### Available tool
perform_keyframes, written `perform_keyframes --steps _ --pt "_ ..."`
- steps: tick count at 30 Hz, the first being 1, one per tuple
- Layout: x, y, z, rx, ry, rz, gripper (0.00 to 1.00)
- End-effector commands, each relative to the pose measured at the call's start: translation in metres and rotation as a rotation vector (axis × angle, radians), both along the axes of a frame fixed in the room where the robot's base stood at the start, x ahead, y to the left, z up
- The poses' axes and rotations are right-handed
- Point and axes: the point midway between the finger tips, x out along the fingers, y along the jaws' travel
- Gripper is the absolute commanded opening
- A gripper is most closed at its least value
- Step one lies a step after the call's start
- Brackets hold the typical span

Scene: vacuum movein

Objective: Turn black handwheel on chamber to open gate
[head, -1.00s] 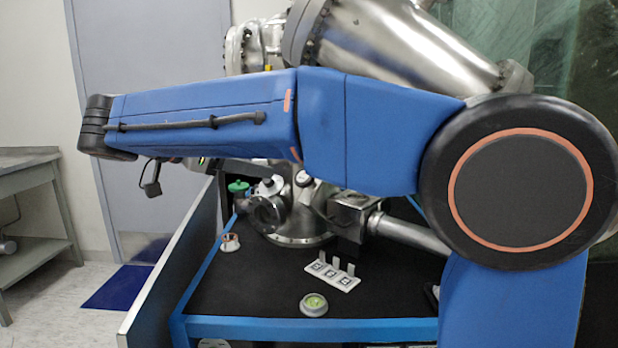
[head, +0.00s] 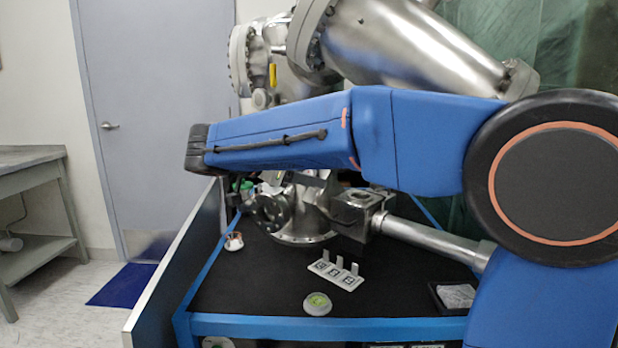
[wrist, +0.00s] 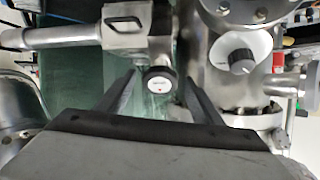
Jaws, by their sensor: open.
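A round black handwheel (wrist: 160,80) with a white disc on its face shows in the wrist view, at the end of a metal fitting on the chamber. My gripper (wrist: 161,83) is open, with its two dark fingers pointing at the handwheel, one on each side of it in the picture. I cannot tell whether either finger touches it. In the head view the steel chamber (head: 300,226) stands on the black tabletop, partly behind my blue arm. The handwheel and most of my gripper are hidden there.
A second knob (wrist: 241,61) on a white dial sits right of the handwheel. On the black tabletop (head: 240,290) are a white tagged rack (head: 335,276), a round green-topped dish (head: 317,304) and a small white holder (head: 234,242). A steel pipe (head: 430,238) runs right.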

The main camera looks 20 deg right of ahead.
Motion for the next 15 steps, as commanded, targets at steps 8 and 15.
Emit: perform_keyframes --steps 8,15 --pt "0.0067 -0.0144 -0.0062 0.000 0.000 -0.001 0.60" --pt "0.0070 -0.0146 -0.0066 0.001 0.000 0.000 0.60"
